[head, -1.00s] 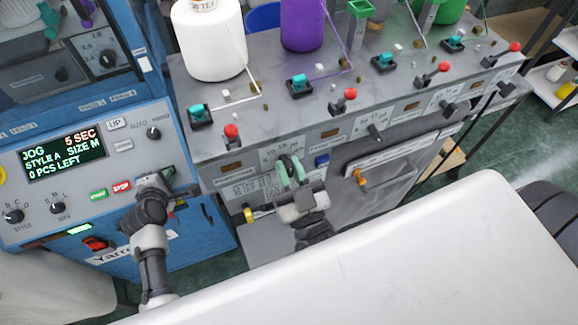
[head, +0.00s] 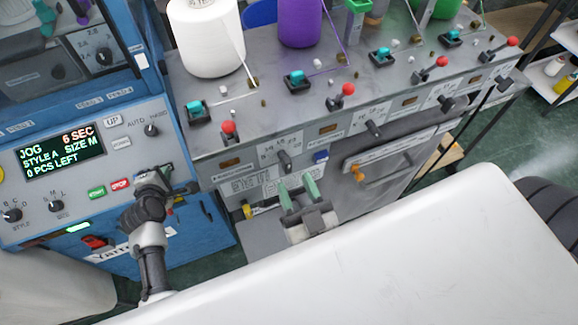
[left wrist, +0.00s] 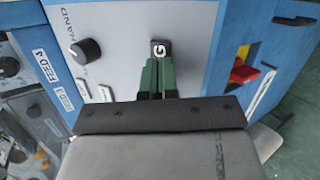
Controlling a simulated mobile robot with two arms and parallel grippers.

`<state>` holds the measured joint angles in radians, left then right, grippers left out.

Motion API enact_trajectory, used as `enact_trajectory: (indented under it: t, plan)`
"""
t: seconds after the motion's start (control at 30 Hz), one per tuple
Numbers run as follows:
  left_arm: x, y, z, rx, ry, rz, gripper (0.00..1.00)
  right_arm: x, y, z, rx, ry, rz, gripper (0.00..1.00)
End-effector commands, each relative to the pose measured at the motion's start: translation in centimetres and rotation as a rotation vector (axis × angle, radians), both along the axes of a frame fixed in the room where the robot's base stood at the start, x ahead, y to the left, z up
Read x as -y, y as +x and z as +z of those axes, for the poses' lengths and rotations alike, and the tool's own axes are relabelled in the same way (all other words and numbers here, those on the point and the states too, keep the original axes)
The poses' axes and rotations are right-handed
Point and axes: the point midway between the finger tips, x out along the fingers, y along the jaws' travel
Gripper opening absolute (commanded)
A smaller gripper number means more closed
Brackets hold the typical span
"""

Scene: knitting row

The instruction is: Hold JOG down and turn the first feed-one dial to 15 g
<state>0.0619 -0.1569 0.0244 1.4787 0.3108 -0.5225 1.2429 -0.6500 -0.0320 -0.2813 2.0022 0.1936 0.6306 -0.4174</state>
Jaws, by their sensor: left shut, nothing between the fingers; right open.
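The control panel's green-lit display (head: 62,155) reads JOG, 6 SEC, STYLE A, SIZE M, 0 PCS LEFT. My left gripper (head: 160,178) is shut with its fingertips at the panel's right edge. In the left wrist view its green fingertips (left wrist: 157,75) are against the dark JOG button (left wrist: 158,49), whose letter G still shows. The first feed-one dial (head: 284,160) is a dark knob on the grey front under a small label scale; its setting is too small to read. My right gripper (head: 302,193) is open and empty, just below and apart from that dial.
A blue button (head: 320,155) sits right of the dial. Another dark dial (head: 373,128) is further right, above a grey drawer (head: 400,155) with an orange latch. White (head: 210,40) and purple (head: 300,22) yarn cones stand on the top. A red-and-yellow switch (left wrist: 243,73) is near the JOG button.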

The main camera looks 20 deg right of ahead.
Motion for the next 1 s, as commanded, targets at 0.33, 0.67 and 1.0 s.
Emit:
enact_trajectory:
  t: [0.33, 0.67, 1.0]
  plan:
    - [0.0, 0.0, 0.0, 0.000, 0.000, 0.000, 0.00, 0.0, -5.9, -2.5, -0.002, 0.000, 0.001, 0.43]
    - [0.0, 0.0, 0.0, 0.000, 0.000, 0.000, 0.00, 0.0, -6.8, -2.8, 0.001, 0.001, 0.000, 0.43]
    - [0.0, 0.0, 0.0, 0.000, 0.000, 0.000, 0.00, 0.0, -6.8, -2.8, 0.001, 0.001, 0.000, 0.43]
